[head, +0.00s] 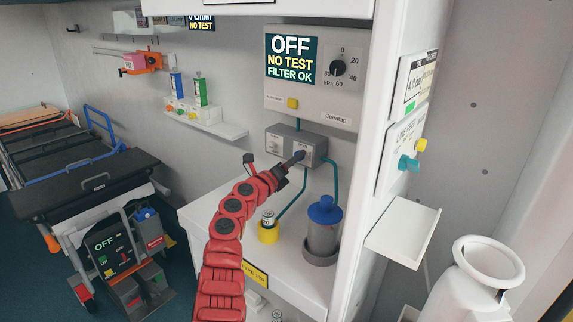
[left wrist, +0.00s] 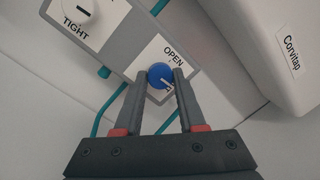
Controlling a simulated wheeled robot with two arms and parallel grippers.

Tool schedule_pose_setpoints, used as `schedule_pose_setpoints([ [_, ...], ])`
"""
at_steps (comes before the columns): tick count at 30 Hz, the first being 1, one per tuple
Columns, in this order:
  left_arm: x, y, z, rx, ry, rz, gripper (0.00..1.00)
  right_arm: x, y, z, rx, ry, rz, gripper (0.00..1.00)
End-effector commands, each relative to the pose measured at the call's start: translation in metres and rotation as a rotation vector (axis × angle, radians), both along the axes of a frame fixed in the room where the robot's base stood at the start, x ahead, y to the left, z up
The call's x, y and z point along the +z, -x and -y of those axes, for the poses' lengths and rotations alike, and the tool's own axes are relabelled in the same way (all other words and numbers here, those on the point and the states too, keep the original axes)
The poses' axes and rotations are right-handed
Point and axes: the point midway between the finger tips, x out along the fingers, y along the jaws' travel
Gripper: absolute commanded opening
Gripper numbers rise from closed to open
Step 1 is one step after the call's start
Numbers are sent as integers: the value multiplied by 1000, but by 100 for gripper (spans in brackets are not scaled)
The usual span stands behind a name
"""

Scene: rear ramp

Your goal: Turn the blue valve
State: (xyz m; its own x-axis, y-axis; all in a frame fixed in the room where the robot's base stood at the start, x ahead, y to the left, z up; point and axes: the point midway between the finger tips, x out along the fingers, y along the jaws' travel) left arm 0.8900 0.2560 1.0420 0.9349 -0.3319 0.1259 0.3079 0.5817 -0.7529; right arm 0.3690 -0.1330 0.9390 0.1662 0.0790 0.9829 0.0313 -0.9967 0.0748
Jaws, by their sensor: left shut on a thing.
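The blue valve (left wrist: 160,76) is a round blue knob on a white plate with the word OPEN printed above it, in the left wrist view. A short light mark shows on the knob, pointing toward the lower right. My left gripper (left wrist: 162,78) is shut on the knob, with one grey finger on each side. In the head view my red left arm reaches up to the grey valve box (head: 283,143) on the wall, and my left gripper (head: 296,158) covers the knob there. My right gripper is not in view.
A second, white knob (left wrist: 78,13) marked TIGHT sits on the same box. Above is a panel (head: 315,110) reading OFF, NO TEST, FILTER OK. Below, a blue-capped canister (head: 323,235) and a yellow holder (head: 268,235) stand on the shelf near my arm. Teal tubes run downward.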

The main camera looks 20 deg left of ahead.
Motion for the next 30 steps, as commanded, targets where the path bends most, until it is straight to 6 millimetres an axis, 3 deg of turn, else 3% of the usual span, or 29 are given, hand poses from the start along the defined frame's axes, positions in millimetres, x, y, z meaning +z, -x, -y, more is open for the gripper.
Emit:
schedule_pose_setpoints([
  [18,5,0,-5,9,-34,20,0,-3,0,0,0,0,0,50],
  [19,4,0,-5,8,-35,20,45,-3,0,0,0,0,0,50],
  [21,4,0,-4,8,-35,18,57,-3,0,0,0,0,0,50],
  [23,3,0,-3,6,-35,18,68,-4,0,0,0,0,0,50],
  [30,1,0,-1,3,-35,15,69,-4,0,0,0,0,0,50],
])
